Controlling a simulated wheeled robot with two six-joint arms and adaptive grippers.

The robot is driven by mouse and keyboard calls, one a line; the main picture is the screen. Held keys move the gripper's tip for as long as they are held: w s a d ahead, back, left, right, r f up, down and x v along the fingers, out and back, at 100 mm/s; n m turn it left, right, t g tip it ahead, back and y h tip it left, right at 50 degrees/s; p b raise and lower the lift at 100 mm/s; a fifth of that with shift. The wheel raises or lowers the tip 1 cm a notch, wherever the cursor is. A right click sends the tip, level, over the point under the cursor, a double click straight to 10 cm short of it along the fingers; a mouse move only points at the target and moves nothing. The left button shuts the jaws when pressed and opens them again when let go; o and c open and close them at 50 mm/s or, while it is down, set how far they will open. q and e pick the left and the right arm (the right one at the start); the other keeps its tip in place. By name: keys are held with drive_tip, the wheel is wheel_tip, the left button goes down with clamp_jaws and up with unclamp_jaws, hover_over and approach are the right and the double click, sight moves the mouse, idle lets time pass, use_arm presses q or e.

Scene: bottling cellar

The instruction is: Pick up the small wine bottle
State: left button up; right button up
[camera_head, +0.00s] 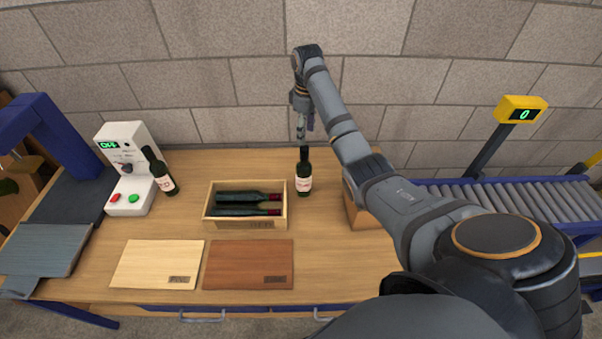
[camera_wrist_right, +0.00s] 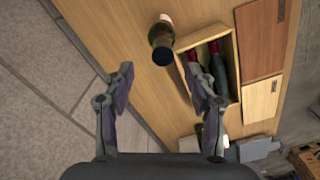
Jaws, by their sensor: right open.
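A dark green wine bottle (camera_head: 304,177) with a pale label stands upright on the wooden table, just right of the crate. Another dark bottle (camera_head: 161,173) with a pale label stands at the left, beside the white machine. I cannot tell by size which is the small one. My right gripper (camera_head: 302,132) is above the bottle beside the crate, pointing down. In the right wrist view its fingers (camera_wrist_right: 160,76) are apart with nothing between them. That bottle (camera_wrist_right: 162,38) shows just past the fingertips, apart from them. My left gripper is not in view.
A wooden crate (camera_head: 247,223) holds dark bottles lying down. A pale board (camera_head: 157,264) and a red-brown board (camera_head: 248,264) lie in front. A white machine (camera_head: 126,186) stands left. A wooden box (camera_head: 357,214) is partly behind my right arm. A roller conveyor (camera_head: 520,197) is at right.

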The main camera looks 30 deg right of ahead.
sight(304, 148)
drive_tip(key=f+b, duration=0.2)
drive_tip(key=s+f+b, duration=0.1)
drive_tip(key=f+b, duration=0.1)
drive_tip(key=shift+f, duration=0.15)
drive_tip(key=f+b, duration=0.1)
drive_tip(key=w+f+b, duration=0.1)
drive_tip(key=f, duration=0.1)
drive_tip(key=shift+a+b, duration=0.15)
drive_tip(key=shift+b, duration=0.2)
drive_tip(key=shift+a+p, duration=0.15)
drive_tip(key=shift+p, duration=0.9)
drive_tip(key=shift+f, duration=1.4)
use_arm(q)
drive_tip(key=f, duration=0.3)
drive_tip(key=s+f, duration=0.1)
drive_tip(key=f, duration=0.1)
use_arm(e)
clamp_jaws()
drive_tip(key=shift+r, duration=0.1)
